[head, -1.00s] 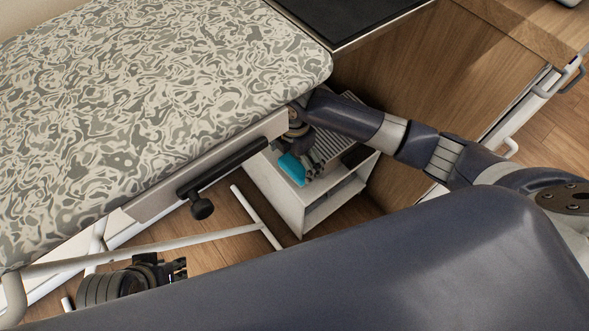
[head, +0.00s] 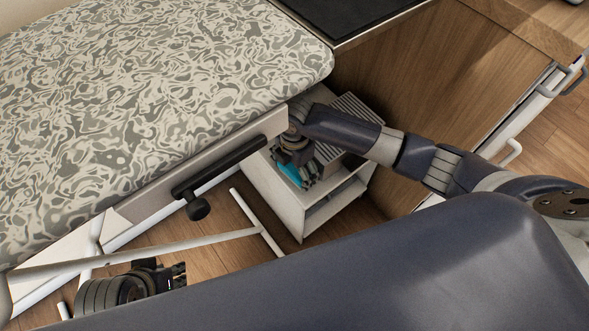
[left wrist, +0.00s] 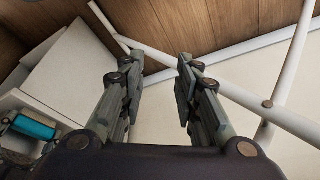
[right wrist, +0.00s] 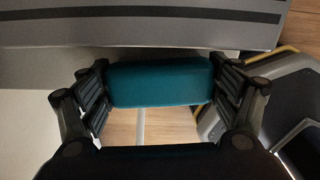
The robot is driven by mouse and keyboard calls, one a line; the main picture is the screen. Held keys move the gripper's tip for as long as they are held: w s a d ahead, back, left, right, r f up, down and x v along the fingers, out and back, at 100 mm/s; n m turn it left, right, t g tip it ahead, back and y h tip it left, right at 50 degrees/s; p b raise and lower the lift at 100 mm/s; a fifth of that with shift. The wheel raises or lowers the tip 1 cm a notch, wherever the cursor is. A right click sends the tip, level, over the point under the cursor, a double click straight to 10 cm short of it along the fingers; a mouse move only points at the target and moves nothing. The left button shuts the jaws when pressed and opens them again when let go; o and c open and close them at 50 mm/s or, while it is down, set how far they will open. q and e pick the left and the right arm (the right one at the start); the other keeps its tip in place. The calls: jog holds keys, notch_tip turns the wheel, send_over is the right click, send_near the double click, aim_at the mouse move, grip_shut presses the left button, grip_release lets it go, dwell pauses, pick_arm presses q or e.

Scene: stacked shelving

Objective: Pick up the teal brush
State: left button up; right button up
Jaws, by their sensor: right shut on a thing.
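The teal brush (right wrist: 160,82) lies lengthwise between the two fingers of my right gripper (right wrist: 162,90) in the right wrist view, with a finger pad against each end. In the head view the teal brush (head: 291,171) shows in part under my right gripper (head: 305,174), at the top of the white shelf unit. The brush also shows in the left wrist view (left wrist: 34,127), at the left edge. My left gripper (left wrist: 157,95) is open, with nothing between its fingers. In the head view my left gripper (head: 178,274) is low at the left, partly hidden behind my body.
The white shelf unit (head: 290,213) stands between the wooden cabinet (head: 420,90) and the patterned ironing board (head: 130,110). A dark handle (head: 235,163) and white legs (head: 180,244) are close by, under the board. A grey ribbed thing (head: 345,125) is beside the right gripper.

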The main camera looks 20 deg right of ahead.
aim_at(294, 168)
pick_arm(q)
jog(key=shift+r, duration=0.1)
pick_arm(e)
jog(key=shift+r, duration=0.1)
notch_tip(294, 168, up, 4)
jog(key=shift+f+p, duration=0.1)
jog(key=shift+p, duration=0.85)
pick_arm(q)
jog(key=s+p+x, duration=0.2)
jog(key=p+x, duration=0.1)
jog(key=x, duration=0.8)
jog(key=shift+d+f+g, duration=0.15)
jog(key=shift+f+g, duration=0.1)
jog(key=shift+g, duration=0.15)
pick_arm(e)
jog(key=s, duration=1.6)
jog(key=shift+a+r, duration=0.3)
jog(key=shift+r, duration=0.15)
